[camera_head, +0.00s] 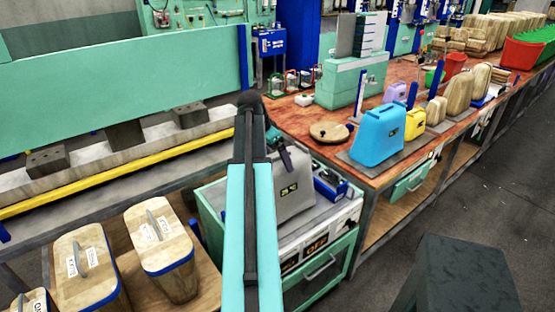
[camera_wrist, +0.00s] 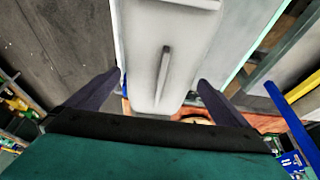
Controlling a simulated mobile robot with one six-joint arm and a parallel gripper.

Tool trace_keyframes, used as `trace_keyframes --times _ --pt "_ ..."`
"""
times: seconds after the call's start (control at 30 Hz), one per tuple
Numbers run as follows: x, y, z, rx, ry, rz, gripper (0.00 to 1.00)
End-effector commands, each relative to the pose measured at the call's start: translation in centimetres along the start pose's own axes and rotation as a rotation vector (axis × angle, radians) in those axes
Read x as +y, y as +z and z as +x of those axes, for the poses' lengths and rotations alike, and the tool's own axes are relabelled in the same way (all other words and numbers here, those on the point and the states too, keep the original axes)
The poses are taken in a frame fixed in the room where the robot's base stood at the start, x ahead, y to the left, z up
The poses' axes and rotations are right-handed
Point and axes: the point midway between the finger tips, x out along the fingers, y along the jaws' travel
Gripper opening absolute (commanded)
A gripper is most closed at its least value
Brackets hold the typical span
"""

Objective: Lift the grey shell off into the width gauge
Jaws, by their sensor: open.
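A teal stand (camera_head: 345,85) with upright grey and marked plates, on the red-brown bench, may be the width gauge.
A blue shell (camera_head: 378,137), a yellow block (camera_head: 415,124) and a round wooden disc (camera_head: 329,131) are on the bench. A small blue box (camera_head: 330,185) is beside the grey shell. Wooden lidded blocks (camera_head: 160,248) stand at lower left.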

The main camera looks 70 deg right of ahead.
Motion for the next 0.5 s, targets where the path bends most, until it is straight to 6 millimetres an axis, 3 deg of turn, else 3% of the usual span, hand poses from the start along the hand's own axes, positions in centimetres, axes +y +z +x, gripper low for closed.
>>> trace_keyframes --times 0.5 --pt "-0.1 0.0 -5.6 0.002 -0.002 0.0 1.0"
